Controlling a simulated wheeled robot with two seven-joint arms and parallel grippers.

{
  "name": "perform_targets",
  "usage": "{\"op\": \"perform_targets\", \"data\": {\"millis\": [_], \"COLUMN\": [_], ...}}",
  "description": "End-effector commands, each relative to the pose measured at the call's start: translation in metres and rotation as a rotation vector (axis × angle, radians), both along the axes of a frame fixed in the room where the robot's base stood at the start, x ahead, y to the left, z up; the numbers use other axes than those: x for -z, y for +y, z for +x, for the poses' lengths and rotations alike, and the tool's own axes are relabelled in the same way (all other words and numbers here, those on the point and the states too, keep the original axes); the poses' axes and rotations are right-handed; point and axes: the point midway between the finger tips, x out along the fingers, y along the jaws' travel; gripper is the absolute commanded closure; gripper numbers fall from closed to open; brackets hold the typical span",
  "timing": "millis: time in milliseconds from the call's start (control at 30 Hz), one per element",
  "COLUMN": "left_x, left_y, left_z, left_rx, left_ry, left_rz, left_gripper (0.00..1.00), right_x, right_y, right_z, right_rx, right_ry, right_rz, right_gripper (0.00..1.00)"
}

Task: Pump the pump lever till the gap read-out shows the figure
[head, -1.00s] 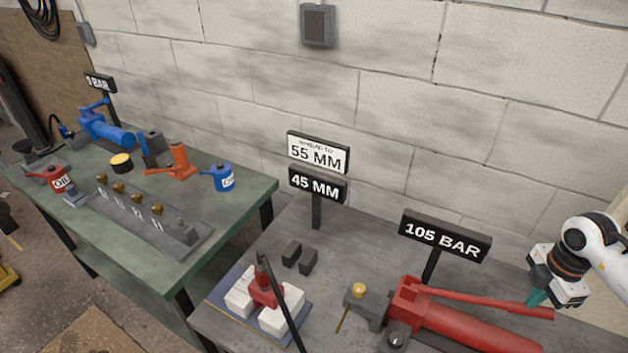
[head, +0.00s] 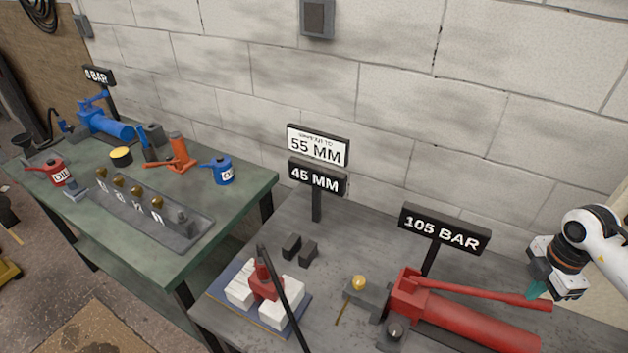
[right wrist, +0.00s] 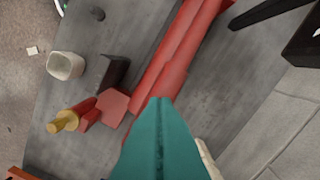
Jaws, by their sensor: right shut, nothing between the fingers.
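The red hand pump (head: 470,325) lies on the right grey bench. Its long red pump lever (head: 480,290) slants low above the cylinder. My right gripper (head: 537,291) is shut and empty at the lever's free end; I cannot tell whether it touches. Its teal fingers (right wrist: 160,110) show closed in the right wrist view, with the red pump (right wrist: 170,70) beyond. The gap read-out (head: 317,179) shows 45 MM. The white sign above it (head: 317,147) shows 55 MM. A red spreader (head: 264,283) stands between white blocks (head: 288,303). My left gripper is not in view.
A pressure sign (head: 443,232) reading 105 BAR stands behind the pump. A brass-topped grey block (head: 366,295) and two dark blocks (head: 299,249) are on the bench. A black hose (head: 285,300) crosses the spreader. A green bench (head: 235,205) with tools stands left.

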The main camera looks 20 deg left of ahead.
Motion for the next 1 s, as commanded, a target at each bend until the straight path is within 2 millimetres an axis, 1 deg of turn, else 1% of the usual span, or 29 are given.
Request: {"op": "perform_targets", "data": {"millis": [200, 767, 800, 900, 1000], "left_x": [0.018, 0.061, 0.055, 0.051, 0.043], "left_y": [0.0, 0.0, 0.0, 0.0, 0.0], "left_z": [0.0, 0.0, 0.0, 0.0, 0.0], "left_rx": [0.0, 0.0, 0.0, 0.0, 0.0], "left_ry": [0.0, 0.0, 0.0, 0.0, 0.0], "left_rz": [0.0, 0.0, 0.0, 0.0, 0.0], "left_gripper": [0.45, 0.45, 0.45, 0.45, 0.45], "right_x": [0.026, 0.088, 0.081, 0.077, 0.066], "right_y": [0.0, 0.001, 0.001, 0.001, 0.001], "right_z": [-0.001, -0.001, 0.0, 0.0, 0.0], "right_rx": [0.0, -0.002, -0.002, -0.002, -0.002], "right_ry": [0.002, 0.003, 0.002, 0.002, 0.001], "right_rz": [0.0, 0.001, 0.002, 0.002, 0.002], "right_gripper": [1.0, 1.0, 1.0, 1.0, 1.0]}}
